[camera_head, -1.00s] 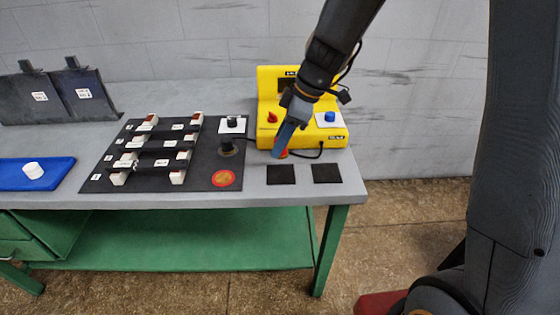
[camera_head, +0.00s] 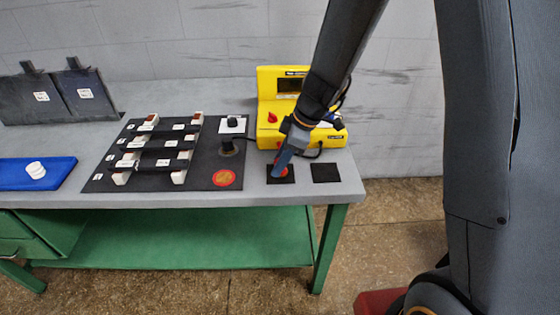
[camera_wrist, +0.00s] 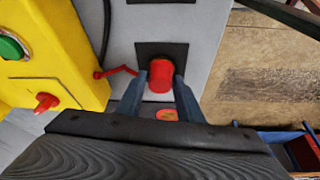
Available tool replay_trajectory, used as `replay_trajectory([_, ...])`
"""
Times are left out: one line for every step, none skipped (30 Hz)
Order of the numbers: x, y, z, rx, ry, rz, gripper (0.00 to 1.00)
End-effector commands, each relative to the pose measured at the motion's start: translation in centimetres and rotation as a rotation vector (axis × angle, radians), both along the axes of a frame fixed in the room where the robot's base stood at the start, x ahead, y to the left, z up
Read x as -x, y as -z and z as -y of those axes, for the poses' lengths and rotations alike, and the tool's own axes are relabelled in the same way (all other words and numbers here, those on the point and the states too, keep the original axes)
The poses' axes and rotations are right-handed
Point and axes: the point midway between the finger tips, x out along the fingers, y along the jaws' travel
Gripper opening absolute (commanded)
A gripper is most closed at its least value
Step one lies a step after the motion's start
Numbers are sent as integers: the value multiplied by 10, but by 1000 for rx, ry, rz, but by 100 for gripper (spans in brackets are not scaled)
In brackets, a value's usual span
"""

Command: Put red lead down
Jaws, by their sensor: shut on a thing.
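The red lead (camera_wrist: 161,77) is a short red cylinder with a thin red wire to its left. My gripper (camera_head: 279,172) is shut on it, and its blue fingers also show in the wrist view (camera_wrist: 160,92). In the head view the fingers hide most of the lead. The right black pad (camera_head: 326,172) is bare.
The yellow device (camera_head: 268,90) with a red knob (camera_head: 272,117) stands behind my gripper. A dark board (camera_head: 205,175) with white blocks and a red round mark (camera_head: 224,178) lies to the left. A blue tray (camera_head: 55,173) is farther left. The table's right edge is close.

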Motion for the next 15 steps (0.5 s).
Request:
replay_trajectory([0, 2, 0, 0, 0, 0, 7])
replay_trajectory([0, 2, 0, 0, 0, 0, 7])
replay_trajectory([0, 3, 0, 0, 0, 0, 35])
replay_trajectory([0, 2, 0, 0, 0, -1, 40])
replay_trajectory([0, 2, 0, 0, 0, -1, 45])
replay_trajectory([0, 2, 0, 0, 0, -1, 52])
replay_trajectory([0, 2, 0, 0, 0, -1, 52])
replay_trajectory([0, 2, 0, 0, 0, -1, 52])
replay_trajectory([0, 2, 0, 0, 0, -1, 52])
replay_trajectory([0, 2, 0, 0, 0, -1, 52])
replay_trajectory([0, 2, 0, 0, 0, -1, 52])
replay_trajectory([0, 2, 0, 0, 0, -1, 52])
replay_trajectory([0, 2, 0, 0, 0, -1, 52])
replay_trajectory([0, 2, 0, 0, 0, -1, 52])
replay_trajectory([0, 1, 0, 0, 0, -1, 52])
